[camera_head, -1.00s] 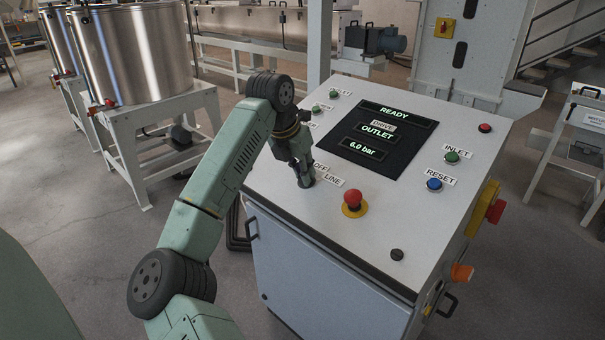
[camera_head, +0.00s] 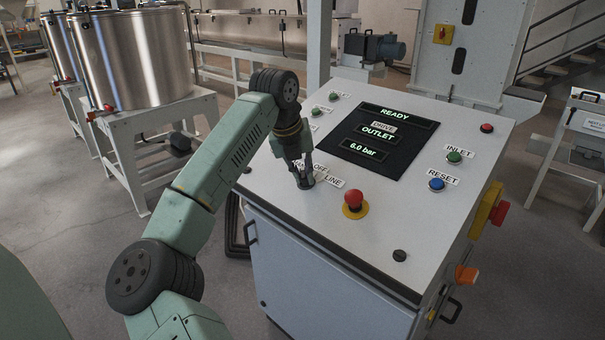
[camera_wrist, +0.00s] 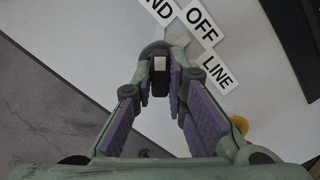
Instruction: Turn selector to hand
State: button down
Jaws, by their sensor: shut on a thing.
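The selector (camera_wrist: 159,77) is a dark knob with a white mark on its handle, on the sloping panel. In the wrist view its handle stands between my fingers, and the white mark faces the top of the picture, roughly toward a label cut off to "ND" (camera_wrist: 157,9). The OFF label (camera_wrist: 202,27) and the LINE label (camera_wrist: 217,74) lie to the right. My gripper (camera_wrist: 160,92) is shut on the selector handle. In the head view my gripper (camera_head: 304,182) reaches down to the panel, largely hiding the selector.
A red emergency button (camera_head: 354,201) on a yellow base stands right of my gripper. The display (camera_head: 376,138) reads READY, DRIVE, OUTLET and 6.0 bar. A green INLET button (camera_head: 454,156) and blue RESET button (camera_head: 437,184) sit farther right. Steel tanks (camera_head: 140,55) stand behind at left.

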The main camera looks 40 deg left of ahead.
dwell(0.4)
jog(key=c, duration=1.6)
grip_release()
jog(key=v, duration=1.2)
jog(key=shift+w, duration=0.1)
